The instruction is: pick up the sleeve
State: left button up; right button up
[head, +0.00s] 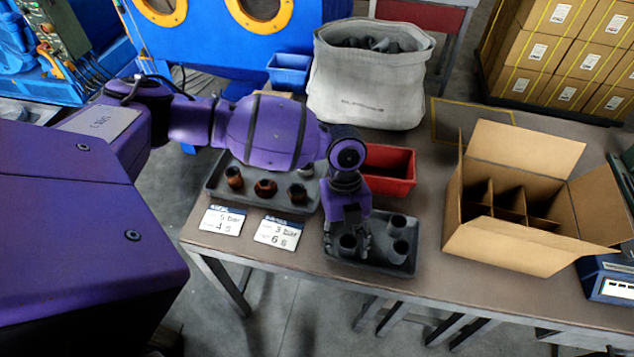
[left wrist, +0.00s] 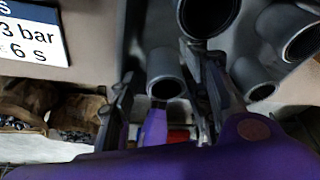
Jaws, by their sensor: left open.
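Several dark grey sleeves stand in a dark grey tray (head: 385,268) at the table's front edge. The sleeve nearest my left gripper (head: 347,234) is at the tray's left side (head: 348,243). Two more, a front-right sleeve (head: 399,250) and a back-right sleeve (head: 398,223), stand clear of the gripper. In the left wrist view the near sleeve (left wrist: 165,76) shows between the open fingers of the left gripper (left wrist: 160,68). I cannot tell whether the fingers touch it. My right gripper is in no view.
Left is a tray (head: 216,190) with rusty brown parts, with two label cards (head: 222,220) in front. A red bin (head: 390,163) stands behind the gripper. An open divided carton (head: 500,235) is right. A grey fabric bin (head: 365,95) stands behind. Bare tabletop lies between tray and carton.

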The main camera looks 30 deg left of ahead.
pick_arm(q)
jog(key=shift+w, duration=0.1)
grip_shut()
jog(key=shift+r, duration=0.1)
jog(key=shift+r, duration=0.15)
